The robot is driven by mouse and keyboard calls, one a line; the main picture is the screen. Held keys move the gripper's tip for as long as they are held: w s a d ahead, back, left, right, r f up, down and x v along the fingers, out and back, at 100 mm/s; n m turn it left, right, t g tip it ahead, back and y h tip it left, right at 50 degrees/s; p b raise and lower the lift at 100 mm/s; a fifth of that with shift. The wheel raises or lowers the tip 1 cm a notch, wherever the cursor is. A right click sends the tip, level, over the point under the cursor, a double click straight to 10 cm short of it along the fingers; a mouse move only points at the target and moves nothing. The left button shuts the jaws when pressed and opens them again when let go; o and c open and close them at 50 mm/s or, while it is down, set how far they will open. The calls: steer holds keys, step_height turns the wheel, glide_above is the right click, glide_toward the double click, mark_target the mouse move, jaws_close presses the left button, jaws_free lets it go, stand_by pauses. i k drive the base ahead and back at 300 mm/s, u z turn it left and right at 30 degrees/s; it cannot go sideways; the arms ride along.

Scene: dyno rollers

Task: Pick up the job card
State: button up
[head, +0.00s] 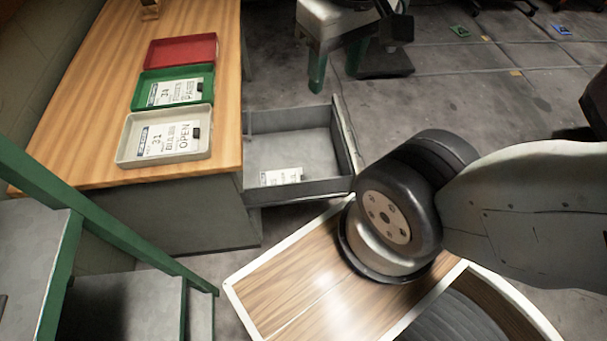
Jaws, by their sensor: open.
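A white job card (281,177) with small print lies flat in the open grey drawer (318,161), near its front left; its text is too small to read. Another white card (172,139), marked 31 and OPEN, lies in the cream tray (137,159) on the desk. A third card (175,91), marked 34, lies in the green tray (147,78). Each tray card has a dark clip or tab at its right end. My arm comes in from the right, but my gripper does not show in this view.
A red tray (181,51), seemingly empty, sits behind the green one on the wooden desk (100,84). A green rail (110,225) crosses the lower left. A pale stand with green legs (318,72) is at the top. Grey floor (470,93) lies open right of the drawer.

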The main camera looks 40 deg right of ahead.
mark_target(267, 178)
steer(key=z, duration=1.1)
steer(key=k, duration=0.55)
steer(key=u, duration=0.75)
steer(key=i, duration=0.95)
steer(key=z, duration=0.05)
